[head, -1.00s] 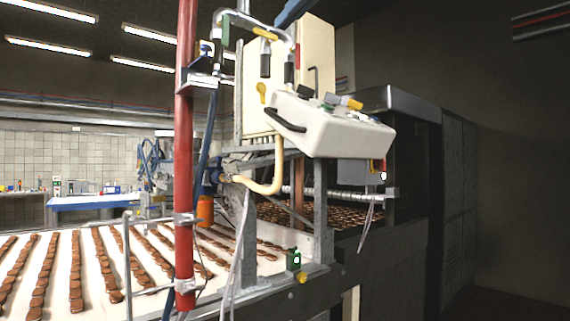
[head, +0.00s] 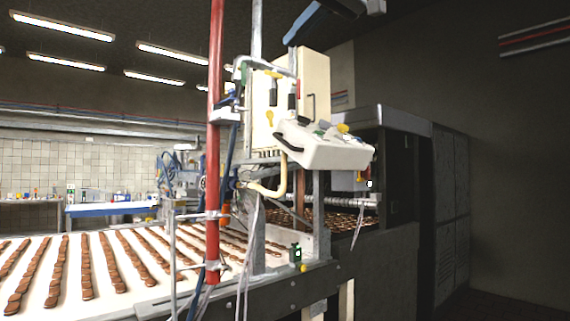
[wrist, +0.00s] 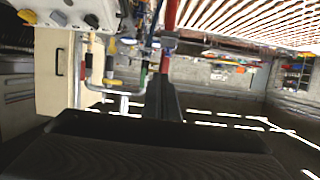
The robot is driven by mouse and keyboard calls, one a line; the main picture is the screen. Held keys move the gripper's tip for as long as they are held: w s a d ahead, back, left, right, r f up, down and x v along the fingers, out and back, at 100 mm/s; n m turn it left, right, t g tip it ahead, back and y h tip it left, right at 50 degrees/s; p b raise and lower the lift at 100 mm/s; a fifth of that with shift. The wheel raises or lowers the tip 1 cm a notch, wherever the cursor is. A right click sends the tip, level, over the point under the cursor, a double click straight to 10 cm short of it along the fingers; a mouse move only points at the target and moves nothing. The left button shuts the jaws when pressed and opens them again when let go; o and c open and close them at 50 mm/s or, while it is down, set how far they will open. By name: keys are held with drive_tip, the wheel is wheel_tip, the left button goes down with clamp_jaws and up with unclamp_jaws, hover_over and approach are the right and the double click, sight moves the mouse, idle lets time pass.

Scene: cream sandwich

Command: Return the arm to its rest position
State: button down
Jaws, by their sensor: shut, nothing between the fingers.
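My gripper (wrist: 163,82) shows in the wrist view as a narrow dark shape rising from a broad dark body along the bottom edge. Its fingers are together, with nothing seen between them. It points over the production line, and this view is turned, with ceiling lamps at the lower right. It is not seen touching anything. In the head view I cannot make out my gripper.
A conveyor (head: 45,292) carries rows of brown biscuits at the left. A red post (head: 214,150), a white control box (head: 325,150) and a cream cabinet (head: 316,85) stand mid-picture. A dark machine housing (head: 450,210) is at right. Dark open floor lies at the lower right.

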drive_tip(key=w+d+f+m+g+h, duration=0.2)
drive_tip(key=d+f, duration=0.1)
drive_tip(key=f, duration=1.1)
drive_tip(key=w+d+f+m+g+h, duration=0.1)
drive_tip(key=w+d+f+m+h, duration=0.15)
drive_tip(key=f, duration=1.15)
drive_tip(key=w+d+f+m+g+h, duration=0.1)
drive_tip(key=w+d+f+g, duration=0.15)
drive_tip(key=f, duration=1.25)
drive_tip(key=s+d+f+m+g+h, duration=0.1)
drive_tip(key=s+d+f, duration=0.3)
drive_tip(key=f, duration=0.6)
drive_tip(key=s+d+f+m+g+h, duration=0.1)
drive_tip(key=s+f+g, duration=0.1)
drive_tip(key=s+f, duration=0.6)
drive_tip(key=s+d+f+g+h, duration=0.1)
drive_tip(key=s+d+f+g, duration=0.2)
drive_tip(key=s+f, duration=1.2)
drive_tip(key=shift+s+d+f+h+p, duration=0.15)
drive_tip(key=shift+s+d+h+p, duration=0.05)
drive_tip(key=shift+d+h+p, duration=0.2)
